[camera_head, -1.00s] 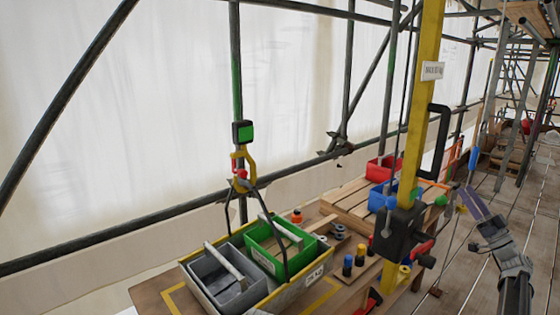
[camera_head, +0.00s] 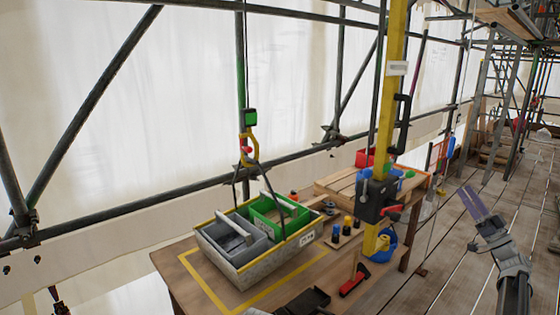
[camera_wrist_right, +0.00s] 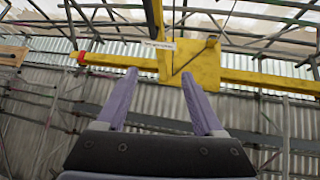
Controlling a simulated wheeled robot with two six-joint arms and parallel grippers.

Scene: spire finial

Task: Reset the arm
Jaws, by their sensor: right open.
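My right gripper (camera_head: 474,203) is at the right of the head view, raised over the plank deck and apart from the bench. Its purple fingers are spread with nothing between them. In the right wrist view the same gripper (camera_wrist_right: 160,105) points up at a yellow beam (camera_wrist_right: 245,77) and plate, with a clear gap between its fingers. My left gripper does not show in either view.
A wooden bench (camera_head: 183,276) holds a tray (camera_head: 283,258) with a grey bin (camera_head: 233,242) and a green bin (camera_head: 270,222), under a yellow hook (camera_head: 250,150). A yellow post (camera_head: 391,90) with a black box (camera_head: 374,200) stands between the bench and my right arm. The plank deck (camera_head: 440,240) is clear.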

